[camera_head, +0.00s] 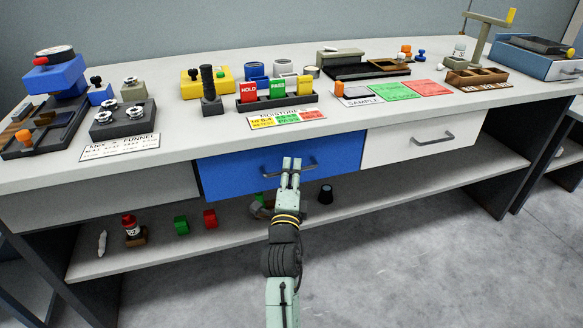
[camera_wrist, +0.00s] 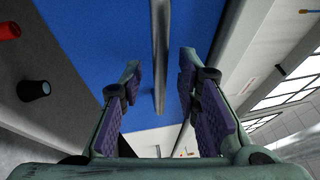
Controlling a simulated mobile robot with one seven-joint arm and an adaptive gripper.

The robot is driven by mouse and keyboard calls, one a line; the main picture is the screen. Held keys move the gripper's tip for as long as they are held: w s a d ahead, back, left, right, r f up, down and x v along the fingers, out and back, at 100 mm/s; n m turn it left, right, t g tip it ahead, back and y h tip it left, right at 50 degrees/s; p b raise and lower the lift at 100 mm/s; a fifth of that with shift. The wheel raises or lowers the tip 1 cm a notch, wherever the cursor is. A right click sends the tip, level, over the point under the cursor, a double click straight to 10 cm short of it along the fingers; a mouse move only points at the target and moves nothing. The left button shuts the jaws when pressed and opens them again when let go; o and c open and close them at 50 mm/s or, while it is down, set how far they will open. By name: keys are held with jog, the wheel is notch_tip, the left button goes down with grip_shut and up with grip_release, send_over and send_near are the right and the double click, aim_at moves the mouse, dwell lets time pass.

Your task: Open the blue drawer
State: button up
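The blue drawer (camera_head: 228,177) is in the middle of the bench front, between a grey and a white drawer front. It looks shut, about flush with them. Its grey bar handle (camera_head: 308,164) runs across the front, partly hidden by my gripper (camera_head: 291,164). In the wrist view the blue front (camera_wrist: 95,40) fills much of the picture. The handle (camera_wrist: 160,50) runs lengthwise between the two fingers of my gripper (camera_wrist: 160,78). The fingers are apart, with a visible gap on each side of the handle. I cannot tell how deep the handle sits between them.
The white drawer (camera_head: 400,148) has its own handle. The benchtop (camera_head: 180,135) carries trays, cards and weights. Floor in front is clear.

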jog(key=shift+w, duration=0.3)
jog(key=shift+c, duration=0.5)
grip_shut()
